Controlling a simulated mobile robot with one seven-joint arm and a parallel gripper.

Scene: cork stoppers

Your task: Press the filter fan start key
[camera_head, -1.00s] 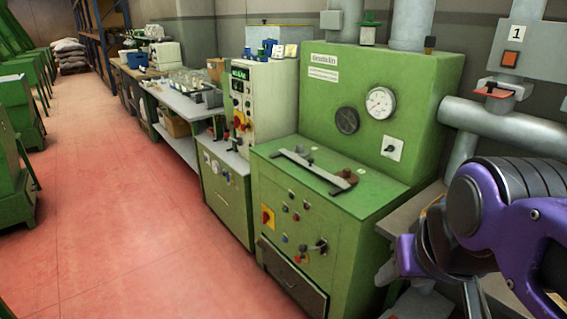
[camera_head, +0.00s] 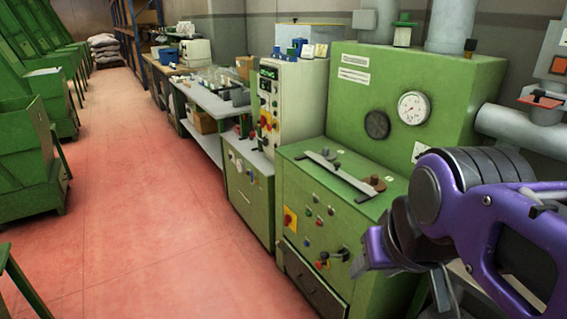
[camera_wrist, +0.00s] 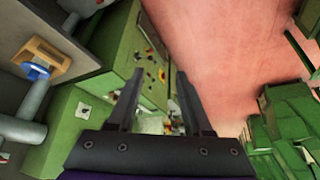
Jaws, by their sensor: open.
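A green machine (camera_head: 345,165) stands at the centre right, with two round gauges on its upright part. Its front panel (camera_head: 313,220) carries a red-and-yellow switch (camera_head: 290,218), several small coloured buttons and black and red knobs. A taller control cabinet (camera_head: 287,95) with more buttons and switches stands behind it to the left. I cannot read which control is the filter fan start key. My gripper (camera_wrist: 160,82) is open and empty in the wrist view, its fingers pointing past the green machine's panel (camera_wrist: 150,75). In the head view my gripper is at the right, apart from the panel.
Grey pipes and a box with a red-orange button (camera_head: 558,65) are at the right. A bench (camera_head: 205,105) with bottles and trays runs along the wall behind. Green bins (camera_head: 30,150) line the left. The red floor (camera_head: 150,220) between is clear.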

